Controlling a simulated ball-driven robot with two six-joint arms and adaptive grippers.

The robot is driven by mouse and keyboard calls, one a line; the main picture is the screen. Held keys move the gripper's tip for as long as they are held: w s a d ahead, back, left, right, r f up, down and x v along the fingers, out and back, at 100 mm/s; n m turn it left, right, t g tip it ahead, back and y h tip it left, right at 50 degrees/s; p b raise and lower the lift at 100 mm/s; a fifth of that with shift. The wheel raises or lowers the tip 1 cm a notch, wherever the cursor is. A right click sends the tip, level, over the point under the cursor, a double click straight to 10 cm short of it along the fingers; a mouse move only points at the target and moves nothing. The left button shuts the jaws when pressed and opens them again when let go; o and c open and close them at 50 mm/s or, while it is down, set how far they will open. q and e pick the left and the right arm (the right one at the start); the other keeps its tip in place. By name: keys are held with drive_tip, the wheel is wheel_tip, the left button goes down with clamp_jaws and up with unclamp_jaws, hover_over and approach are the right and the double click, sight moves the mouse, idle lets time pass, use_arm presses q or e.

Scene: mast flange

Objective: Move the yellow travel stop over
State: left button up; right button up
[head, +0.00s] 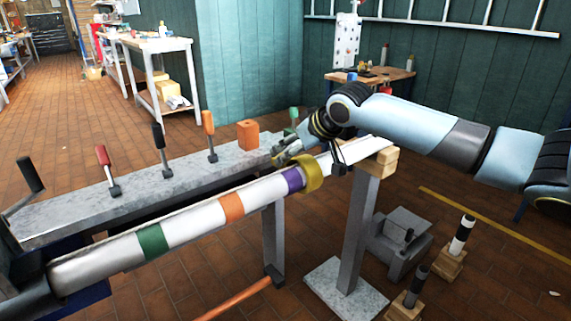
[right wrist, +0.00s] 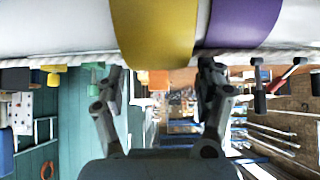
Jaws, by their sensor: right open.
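A long white mast (head: 192,222) lies slanted across the head view, with green (head: 152,243), orange (head: 231,206) and purple (head: 293,179) bands. The yellow travel stop (head: 314,176) is a thick ring around the mast, just right of the purple band. My right gripper (head: 284,154) is at the mast's far side, close to the stop and purple band. In the right wrist view, my open right gripper (right wrist: 162,70) faces the mast, with the yellow stop (right wrist: 153,32) between its fingers and the purple band (right wrist: 238,25) by the right finger. Contact cannot be told. My left gripper is out of view.
A grey bench (head: 130,195) behind the mast carries several upright levers and an orange block (head: 248,135). A post with a wooden block (head: 378,162) stands under the mast's right end. A rope (right wrist: 60,60) runs along the mast. Small wooden-based items stand on the floor at right.

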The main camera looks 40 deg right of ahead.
drive_tip(key=b+x, duration=0.1)
drive_tip(key=x, duration=0.3)
drive_tip(key=shift+w+f, duration=0.15)
drive_tip(key=shift+f, duration=0.05)
drive_tip(key=shift+d, duration=0.1)
clamp_jaws()
